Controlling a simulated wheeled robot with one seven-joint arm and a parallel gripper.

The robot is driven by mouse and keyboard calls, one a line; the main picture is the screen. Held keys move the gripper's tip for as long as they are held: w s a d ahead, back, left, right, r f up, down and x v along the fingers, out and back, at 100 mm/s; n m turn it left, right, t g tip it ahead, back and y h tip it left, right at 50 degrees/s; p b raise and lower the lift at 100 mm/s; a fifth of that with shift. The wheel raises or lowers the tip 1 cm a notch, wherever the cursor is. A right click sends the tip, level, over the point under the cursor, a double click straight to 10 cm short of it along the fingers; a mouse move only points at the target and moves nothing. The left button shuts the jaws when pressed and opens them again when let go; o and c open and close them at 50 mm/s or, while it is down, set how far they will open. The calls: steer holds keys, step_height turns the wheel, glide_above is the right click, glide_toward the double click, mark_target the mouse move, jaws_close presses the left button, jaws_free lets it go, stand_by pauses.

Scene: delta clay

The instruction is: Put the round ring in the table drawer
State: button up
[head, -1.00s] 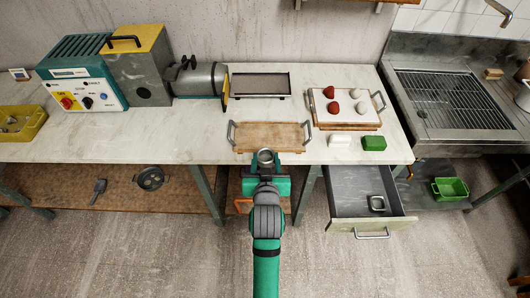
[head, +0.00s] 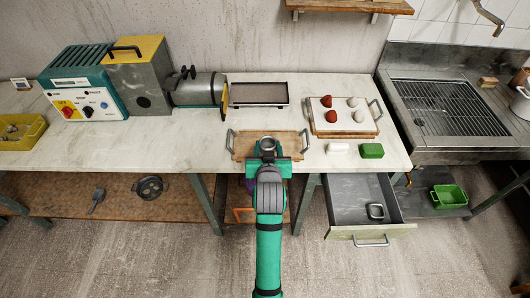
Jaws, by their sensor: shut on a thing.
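A round metal ring (head: 267,144) shows at the end of my arm, over the front part of the wooden tray. My gripper (head: 268,152) is shut on the ring; its fingers are mostly hidden by my own wrist. The table drawer (head: 346,208) is pulled open at the right, below the tabletop, to the right of my gripper. A small square metal ring (head: 376,211) lies inside the drawer towards its front right. The rest of the drawer floor looks bare.
The wooden tray (head: 239,150) with metal handles lies on the worktable (head: 150,148). A white block (head: 339,148) and a green block (head: 372,151) lie near the edge above the drawer. A board (head: 345,119) with red and white pieces stands behind them. A sink unit is at the right.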

mark_target(268, 146)
steer(key=w+f, duration=0.2)
steer(key=f, duration=0.1)
steer(key=shift+w+f, duration=0.1)
steer(key=shift+w, duration=0.25)
steer(key=shift+w+f, duration=0.2)
steer(key=shift+f, duration=1.6)
steer(key=shift+f, duration=0.2)
steer(key=o, duration=1.2)
steer(key=shift+o, duration=0.2)
steer(key=shift+w+r, duration=0.1)
